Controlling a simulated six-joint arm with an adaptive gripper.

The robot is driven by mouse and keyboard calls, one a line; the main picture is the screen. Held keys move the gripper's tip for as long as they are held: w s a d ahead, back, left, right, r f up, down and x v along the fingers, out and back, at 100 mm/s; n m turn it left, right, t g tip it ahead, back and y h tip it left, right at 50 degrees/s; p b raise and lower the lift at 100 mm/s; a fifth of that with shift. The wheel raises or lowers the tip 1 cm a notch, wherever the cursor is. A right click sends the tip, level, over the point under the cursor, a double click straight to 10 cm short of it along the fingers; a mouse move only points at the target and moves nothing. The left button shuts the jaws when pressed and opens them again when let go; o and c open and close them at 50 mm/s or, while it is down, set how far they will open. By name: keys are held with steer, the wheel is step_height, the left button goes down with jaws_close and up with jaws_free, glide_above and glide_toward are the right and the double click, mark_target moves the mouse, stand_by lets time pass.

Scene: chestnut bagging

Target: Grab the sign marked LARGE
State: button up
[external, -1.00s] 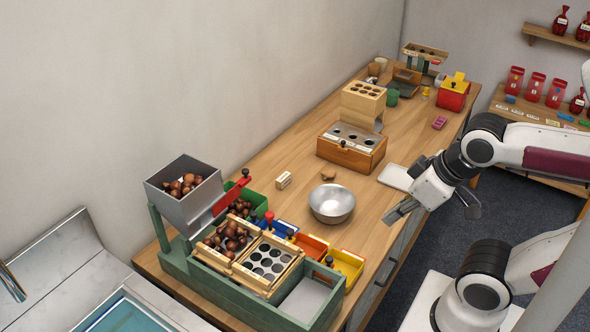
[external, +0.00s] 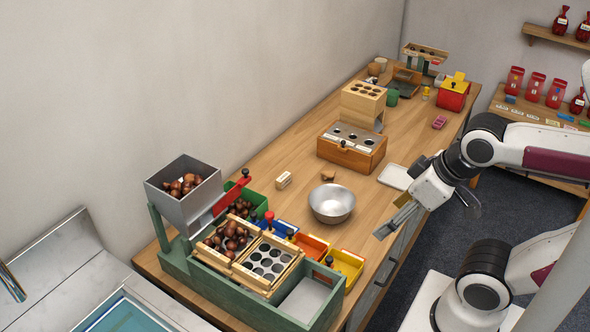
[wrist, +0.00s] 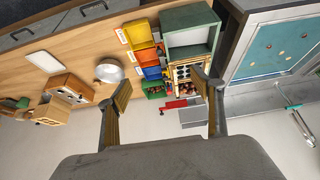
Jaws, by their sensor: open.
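No lettering is legible, so I cannot tell which piece is the sign marked LARGE. A small cream block with a pale face (external: 284,180) stands on the wooden table left of the metal bowl (external: 332,203). Small white labels show at the edges of the yellow bin (external: 347,266) and orange bin (external: 311,246); in the wrist view one sits beside the yellow bin (wrist: 137,34). My gripper (external: 436,212) is open and empty beyond the table's right edge, right of the bowl. Both fingers show wide apart in the wrist view (wrist: 165,90).
A green frame with a hopper (external: 187,205) and chestnuts stands at the near end of the table. A wooden box with round holes (external: 352,158) and a white tray (external: 396,177) are farther back. The tabletop around the bowl is mostly clear. A low shelf (external: 540,116) holds red bags.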

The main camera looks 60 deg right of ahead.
steer(key=w+d+f+t+h, duration=0.1)
steer(key=w+d, duration=0.6)
steer(key=w, duration=0.4)
steer(key=w+d+f+m+t+h, duration=0.1)
steer(key=w+d, duration=0.6)
steer(key=w, duration=0.4)
steer(key=w+d+f+t+h, duration=0.1)
steer(key=w+d, duration=0.5)
steer(key=w, duration=0.5)
steer(key=w+d+f+t+y, duration=0.1)
steer(key=w+d+f, duration=0.2)
steer(key=f, duration=0.6)
steer(key=w+d+f+t+y, duration=0.1)
steer(key=w+d+f, duration=0.2)
steer(key=f, duration=0.6)
steer(key=w+d+f+n+t, duration=0.1)
steer(key=w+d+f, duration=0.2)
steer(key=d+f, duration=0.4)
step_height(320, 180, down, 2)
steer(key=shift+w+f+y, duration=0.1)
steer(key=shift+f+y, duration=0.15)
steer(key=shift+y, duration=0.15)
steer(key=shift+d+f+t, duration=0.1)
steer(key=shift+f+t, duration=0.2)
steer(key=shift+f, duration=0.35)
